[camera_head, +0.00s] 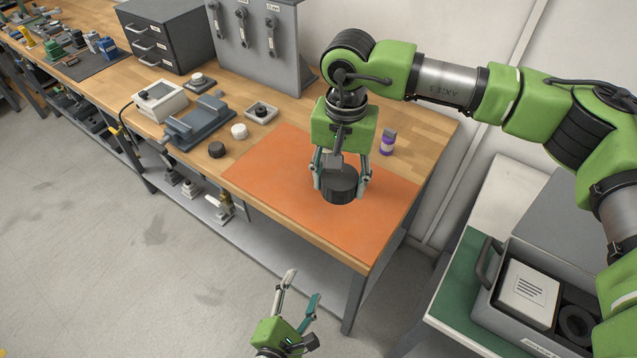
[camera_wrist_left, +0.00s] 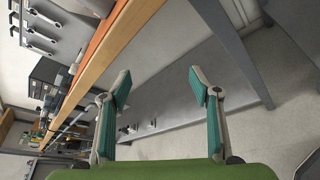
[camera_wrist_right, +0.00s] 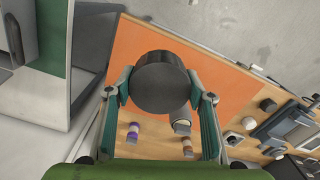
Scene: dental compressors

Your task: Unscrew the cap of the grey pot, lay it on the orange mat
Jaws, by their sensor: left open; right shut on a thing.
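My right gripper (camera_head: 341,183) points down over the orange mat (camera_head: 265,180). It is shut on a dark, round, cap-like piece (camera_head: 340,190). The piece also shows between the fingers in the right wrist view (camera_wrist_right: 162,85). I cannot tell whether the grey pot is under this piece, or whether the piece touches the mat. My left gripper (camera_head: 303,292) is open and empty, out in front of the table's front edge.
A purple-banded bottle (camera_head: 387,143) stands at the mat's back right. The mat's left part is clear. A grey case (camera_head: 510,320) is at right.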

